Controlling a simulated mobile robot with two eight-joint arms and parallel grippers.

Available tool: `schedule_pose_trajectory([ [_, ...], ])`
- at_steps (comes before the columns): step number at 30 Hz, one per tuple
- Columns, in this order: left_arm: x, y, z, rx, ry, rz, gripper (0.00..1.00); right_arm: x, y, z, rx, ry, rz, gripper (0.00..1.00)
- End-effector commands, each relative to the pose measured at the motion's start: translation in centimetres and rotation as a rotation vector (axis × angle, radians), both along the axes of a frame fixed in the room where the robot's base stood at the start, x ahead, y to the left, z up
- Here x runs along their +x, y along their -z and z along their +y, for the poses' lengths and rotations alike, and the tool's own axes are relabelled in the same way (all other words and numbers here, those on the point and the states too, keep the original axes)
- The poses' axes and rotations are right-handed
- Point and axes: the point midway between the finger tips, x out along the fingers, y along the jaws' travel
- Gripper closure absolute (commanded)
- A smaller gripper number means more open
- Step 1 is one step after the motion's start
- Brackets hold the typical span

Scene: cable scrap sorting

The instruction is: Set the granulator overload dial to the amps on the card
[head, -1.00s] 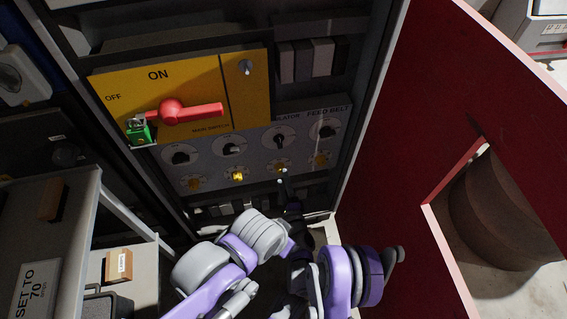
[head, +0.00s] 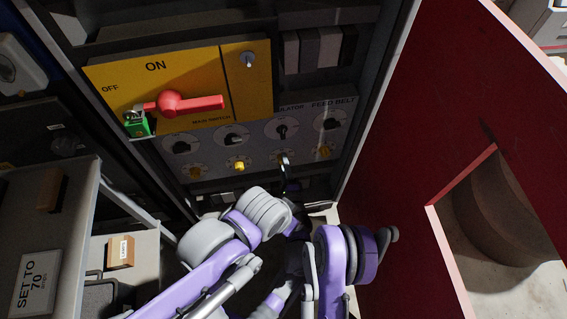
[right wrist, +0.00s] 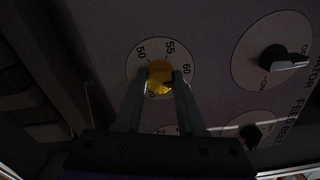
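The card (head: 38,283) at the lower left reads "SET TO 70" above a small, unclear line. In the head view this gripper (head: 284,162) is at the panel, below the black granulator switch (head: 282,131). My left gripper is not in view.
The yellow main switch plate (head: 110,82) has a red handle (head: 185,104) near ON and a green padlock (head: 137,124). Other yellow dials (head: 239,165) sit close on both sides. A red cabinet door (head: 420,130) stands open on the right. A grey cart (head: 75,190) stands left.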

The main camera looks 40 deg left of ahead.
Motion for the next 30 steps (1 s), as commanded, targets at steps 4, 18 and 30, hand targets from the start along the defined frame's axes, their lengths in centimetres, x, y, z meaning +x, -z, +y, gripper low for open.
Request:
schedule_pose_trajectory([
  [4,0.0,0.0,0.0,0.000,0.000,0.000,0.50,0.0,0.0,0.0,0.000,0.000,0.000,1.00],
  [18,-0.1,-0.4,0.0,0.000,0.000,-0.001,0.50,0.0,-0.1,0.0,0.052,-0.001,0.063,1.00],
  [30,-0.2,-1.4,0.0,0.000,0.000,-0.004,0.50,0.1,-0.2,0.0,0.258,-0.001,0.321,1.00],
])
